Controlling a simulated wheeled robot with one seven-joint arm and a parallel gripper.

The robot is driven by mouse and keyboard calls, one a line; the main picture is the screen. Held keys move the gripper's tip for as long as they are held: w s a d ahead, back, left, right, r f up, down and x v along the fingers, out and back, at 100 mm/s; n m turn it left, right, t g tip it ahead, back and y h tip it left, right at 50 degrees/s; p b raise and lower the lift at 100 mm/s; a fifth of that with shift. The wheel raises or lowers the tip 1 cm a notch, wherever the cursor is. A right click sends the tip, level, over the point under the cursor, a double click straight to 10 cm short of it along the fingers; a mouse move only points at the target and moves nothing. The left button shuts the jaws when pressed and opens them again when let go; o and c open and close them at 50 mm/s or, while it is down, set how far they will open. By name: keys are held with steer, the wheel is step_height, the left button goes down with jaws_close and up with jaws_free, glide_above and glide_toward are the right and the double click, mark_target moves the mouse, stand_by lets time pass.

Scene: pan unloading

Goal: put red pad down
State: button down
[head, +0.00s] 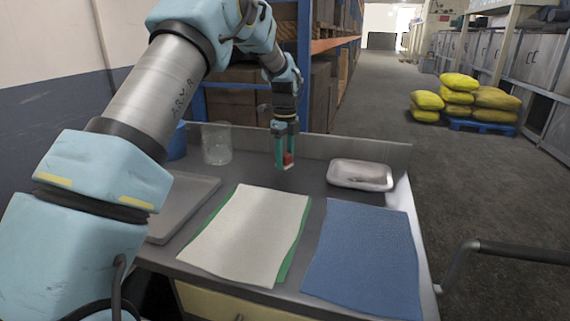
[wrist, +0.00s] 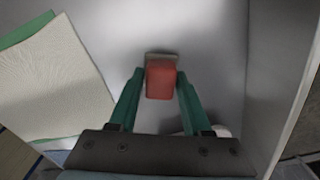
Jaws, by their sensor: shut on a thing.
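My gripper (head: 285,157) is shut on a red pad (head: 288,158) near the back of the metal table (head: 310,181). In the wrist view the red pad (wrist: 160,80) sits between the two green fingertips (wrist: 160,84). A pale grey edge shows along the pad's far side there; I cannot tell if it is part of the pad. The pad is low over the bare metal surface. I cannot tell whether it touches the surface.
A white dish (head: 360,175) stands right of the gripper, and a clear beaker (head: 217,144) and blue cup (head: 177,142) stand left. A grey tray (head: 184,205) lies at the left. A cream cloth over a green one (head: 250,232) and a blue cloth (head: 366,258) cover the front.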

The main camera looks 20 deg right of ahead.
steer(key=shift+f, duration=1.3)
steer(key=shift+f, duration=0.1)
steer(key=shift+c, duration=1.7)
jaws_free()
step_height(320, 180, up, 12)
steer(key=shift+a+r+b, duration=0.1)
steer(key=shift+r+b, duration=0.05)
steer(key=shift+b, duration=0.7)
